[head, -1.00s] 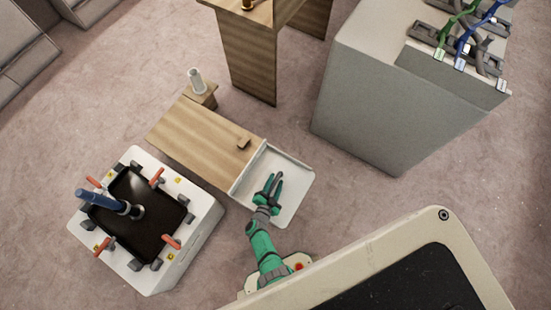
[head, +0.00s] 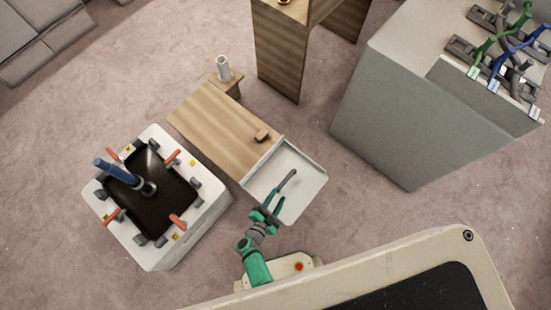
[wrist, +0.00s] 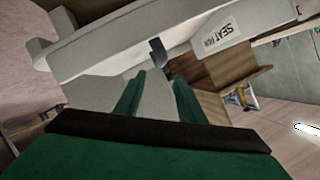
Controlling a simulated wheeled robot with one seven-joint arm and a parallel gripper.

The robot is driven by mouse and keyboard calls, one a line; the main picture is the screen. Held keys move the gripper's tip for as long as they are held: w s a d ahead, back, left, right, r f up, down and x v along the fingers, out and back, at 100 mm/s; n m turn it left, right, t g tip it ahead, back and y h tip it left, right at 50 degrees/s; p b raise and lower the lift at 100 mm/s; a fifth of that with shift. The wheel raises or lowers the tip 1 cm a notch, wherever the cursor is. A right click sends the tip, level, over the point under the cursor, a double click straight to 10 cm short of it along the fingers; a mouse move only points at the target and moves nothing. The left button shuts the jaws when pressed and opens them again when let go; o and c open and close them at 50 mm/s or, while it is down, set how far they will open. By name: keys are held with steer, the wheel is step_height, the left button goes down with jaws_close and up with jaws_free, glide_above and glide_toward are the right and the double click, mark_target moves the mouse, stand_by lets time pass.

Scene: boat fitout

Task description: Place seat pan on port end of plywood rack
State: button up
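The seat pan (head: 302,190) is a shallow pale grey tray with raised edges at the lower-right end of the plywood rack (head: 215,130). Its upper-left edge meets the rack's end; I cannot tell how much of it rests on the rack. A dark narrow handle (head: 288,181) stands out from it. In the wrist view the pan (wrist: 190,38) fills the upper part and its label reads SEAT PAN. In the wrist view the handle (wrist: 160,55) is just beyond the fingertips (wrist: 160,80).
A white box with a black top and orange clamps (head: 150,190) stands left of the rack. A grey cabinet (head: 400,120) with cables is at the right. A wooden stand (head: 280,50) is behind, and a small white cylinder (head: 223,68) stands by the rack's far end.

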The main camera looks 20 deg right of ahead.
steer(key=shift+s+a+r, duration=0.25)
steer(key=shift+a, duration=0.05)
steer(key=s+a+r+n+t+y, duration=0.1)
steer(key=s+a+r+n+y, duration=0.1)
steer(key=r, duration=1.2)
steer(key=s+a+r+n+t+y, duration=0.2)
steer(key=s+r+n, duration=0.5)
steer(key=r, duration=0.7)
steer(key=s+a+r+n+t+y, duration=0.2)
steer(key=s+a+r+n+y, duration=0.1)
steer(key=r, duration=1.2)
steer(key=s+n+y, duration=0.1)
steer(key=n+y, duration=0.1)
steer(key=n, duration=0.1)
steer(key=shift+s+a+n+y, duration=0.2)
steer(key=shift+a+n+y, duration=0.1)
steer(key=shift+n, duration=0.1)
steer(key=shift+a+r, duration=0.1)
steer(key=shift+a, duration=0.05)
